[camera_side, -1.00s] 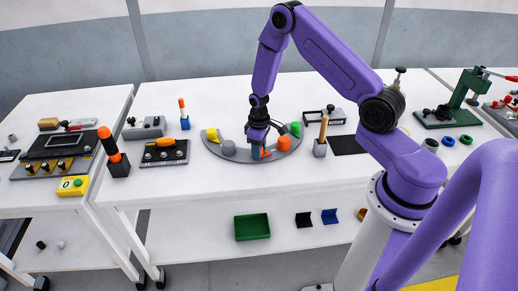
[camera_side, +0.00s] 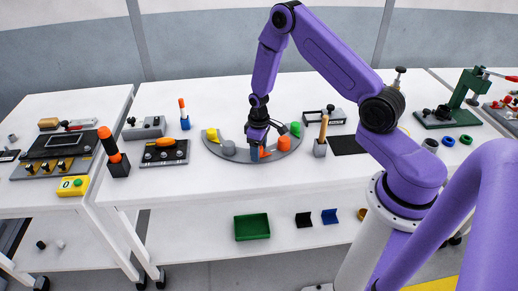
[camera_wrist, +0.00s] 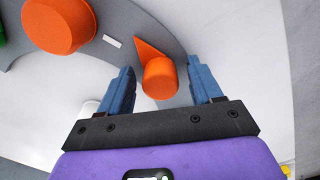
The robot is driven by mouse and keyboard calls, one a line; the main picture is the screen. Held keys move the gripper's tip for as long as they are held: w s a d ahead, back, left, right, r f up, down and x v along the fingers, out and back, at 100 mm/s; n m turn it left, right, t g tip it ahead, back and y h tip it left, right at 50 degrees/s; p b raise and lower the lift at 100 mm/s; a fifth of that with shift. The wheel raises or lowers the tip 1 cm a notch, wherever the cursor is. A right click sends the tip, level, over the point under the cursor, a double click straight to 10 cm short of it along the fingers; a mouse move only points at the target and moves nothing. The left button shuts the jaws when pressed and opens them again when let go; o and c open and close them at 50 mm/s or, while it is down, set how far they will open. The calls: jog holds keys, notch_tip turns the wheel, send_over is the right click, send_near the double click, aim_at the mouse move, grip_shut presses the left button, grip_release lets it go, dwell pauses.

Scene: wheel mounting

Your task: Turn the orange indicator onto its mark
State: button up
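The orange indicator (camera_wrist: 160,76) has a round knob and a wedge-shaped pointer on the grey curved plate (camera_wrist: 170,45). In the wrist view its pointer tip is aimed up and slightly left. A small white mark (camera_wrist: 112,41) lies on the plate just left of the tip, apart from it. My gripper (camera_wrist: 164,82) is open, with one blue finger on each side of the knob and gaps visible on both sides. In the side view my gripper (camera_side: 255,153) is down at the plate, and the indicator (camera_side: 265,153) is partly hidden behind its fingers.
A wooden-handled tool in a grey holder (camera_side: 320,148) is farther right. The table front is clear.

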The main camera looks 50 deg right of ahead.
notch_tip(320, 180, up, 17)
jog(key=shift+r, duration=0.2)
dwell(0.7)
jog(key=s+d+f+m+t+y, duration=0.15)
jog(key=d+m+y, duration=0.35)
jog(key=m, duration=1.9)
jog(key=shift+g+h, duration=0.25)
jog(key=shift+h, duration=0.15)
jog(key=x, duration=1.1)
jog(key=d+x, duration=0.1)
jog(key=x, duration=0.4)
jog(key=shift+w+f, duration=0.2)
jog(key=shift+f, duration=0.2)
jog(key=c, duration=1)
